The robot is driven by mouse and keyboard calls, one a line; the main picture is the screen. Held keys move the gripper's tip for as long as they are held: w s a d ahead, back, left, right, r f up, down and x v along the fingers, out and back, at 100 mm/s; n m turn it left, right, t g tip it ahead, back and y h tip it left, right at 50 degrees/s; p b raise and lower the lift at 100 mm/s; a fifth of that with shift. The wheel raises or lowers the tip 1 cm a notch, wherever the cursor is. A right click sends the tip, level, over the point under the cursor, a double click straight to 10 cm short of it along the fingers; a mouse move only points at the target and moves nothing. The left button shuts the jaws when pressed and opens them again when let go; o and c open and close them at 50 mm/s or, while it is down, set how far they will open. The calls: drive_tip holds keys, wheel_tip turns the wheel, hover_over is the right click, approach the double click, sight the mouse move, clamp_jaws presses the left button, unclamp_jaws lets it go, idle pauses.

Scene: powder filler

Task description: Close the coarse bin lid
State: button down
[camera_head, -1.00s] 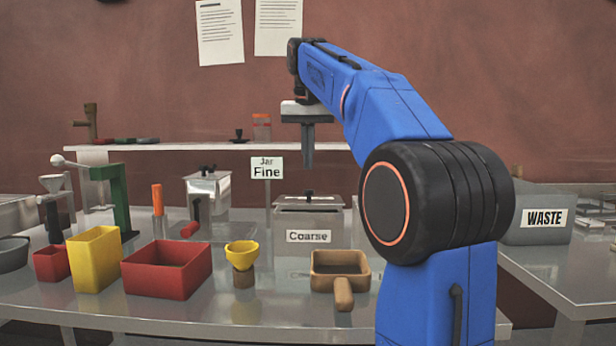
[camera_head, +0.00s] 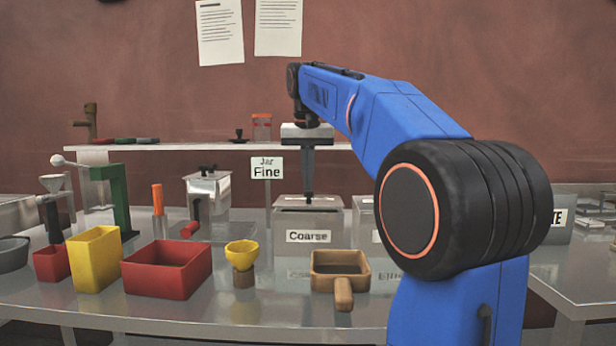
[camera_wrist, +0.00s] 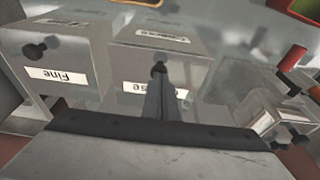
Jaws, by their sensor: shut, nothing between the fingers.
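The coarse bin (camera_head: 308,220) is a grey metal box with a "Coarse" label, standing at the middle back of the table. Its lid (camera_head: 290,203) looks level across the top in the head view; whether it is fully seated I cannot tell. My gripper (camera_head: 308,190) points straight down over the lid, shut and empty, its tips at the dark knob. In the wrist view the gripper (camera_wrist: 160,90) reaches to the knob (camera_wrist: 159,68) on the coarse bin. Whether the tips touch the knob or lid is unclear.
The fine bin (camera_wrist: 75,70) stands beside the coarse bin, partly hidden by my arm in the head view. A wooden scoop (camera_head: 340,270) lies in front.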

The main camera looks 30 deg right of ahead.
drive_tip(key=shift+s+a+f, duration=0.2)
drive_tip(key=shift+s+f, duration=0.1)
drive_tip(key=shift+f, duration=0.25)
drive_tip(key=v, duration=1.2)
